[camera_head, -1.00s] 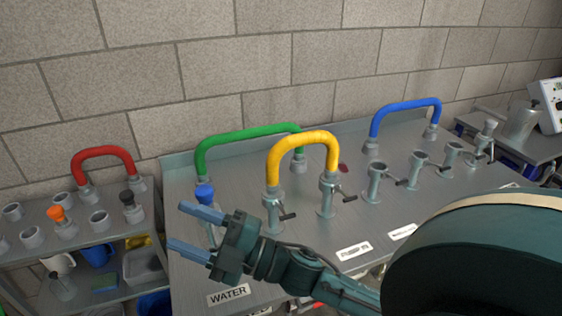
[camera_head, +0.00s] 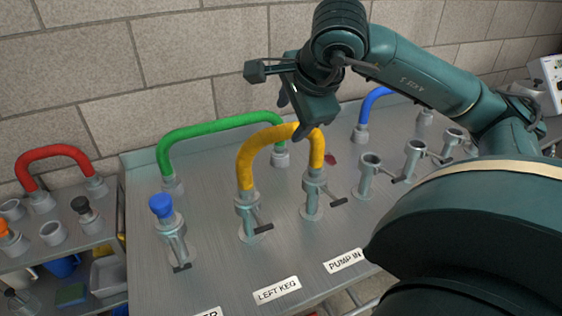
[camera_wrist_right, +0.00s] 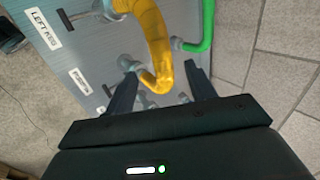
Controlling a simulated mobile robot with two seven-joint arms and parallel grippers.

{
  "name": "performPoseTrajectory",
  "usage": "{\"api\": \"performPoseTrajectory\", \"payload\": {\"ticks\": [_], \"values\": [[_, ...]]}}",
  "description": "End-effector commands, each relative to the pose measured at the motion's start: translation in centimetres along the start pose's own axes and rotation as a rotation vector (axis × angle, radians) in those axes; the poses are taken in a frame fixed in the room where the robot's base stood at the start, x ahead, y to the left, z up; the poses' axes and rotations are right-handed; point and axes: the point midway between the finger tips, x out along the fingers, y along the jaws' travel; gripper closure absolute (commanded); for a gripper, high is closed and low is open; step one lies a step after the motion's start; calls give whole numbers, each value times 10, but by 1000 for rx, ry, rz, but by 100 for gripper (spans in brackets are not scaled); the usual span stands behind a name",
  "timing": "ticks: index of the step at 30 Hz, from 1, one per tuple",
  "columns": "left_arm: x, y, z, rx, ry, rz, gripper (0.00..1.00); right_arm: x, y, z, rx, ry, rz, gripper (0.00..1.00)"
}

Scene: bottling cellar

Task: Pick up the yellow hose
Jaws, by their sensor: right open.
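The yellow hose (camera_head: 262,142) is an upside-down U between two valve posts on the grey steel table, its ends on the LEFT KEG and PUMP IN posts. My right gripper (camera_head: 292,118) is open and points down over the top of the hose, towards its right bend. In the right wrist view the yellow hose (camera_wrist_right: 152,35) runs between the two open fingers (camera_wrist_right: 160,72). The jaws are not closed on it, and I cannot tell whether they touch it. My left gripper is not in view.
A green hose (camera_head: 215,127) stands behind the yellow one, and a blue hose (camera_head: 375,96) is at the back right. A blue-capped post (camera_head: 161,206) is at left. A side shelf holds a red hose (camera_head: 57,151). The stone wall (camera_head: 180,60) is close behind.

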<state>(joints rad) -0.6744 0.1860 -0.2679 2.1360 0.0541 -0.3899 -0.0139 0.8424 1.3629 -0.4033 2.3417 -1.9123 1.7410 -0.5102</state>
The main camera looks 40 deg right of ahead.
Motion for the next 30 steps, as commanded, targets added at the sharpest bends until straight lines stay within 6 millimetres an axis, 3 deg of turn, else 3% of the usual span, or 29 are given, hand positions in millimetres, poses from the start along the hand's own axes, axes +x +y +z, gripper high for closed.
{"api": "performPoseTrajectory", "payload": {"ticks": [3, 13, 21, 30], "values": [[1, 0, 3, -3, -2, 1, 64, 25, 2, 0, 1, 0, 7, 45], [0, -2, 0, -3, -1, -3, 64, 54, 0, 0, 2, -2, 5, 45], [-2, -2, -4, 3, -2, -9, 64, 92, -1, -1, 3, -5, 5, 45], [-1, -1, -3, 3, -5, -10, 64, 98, -1, 0, 1, -5, 2, 45]]}}
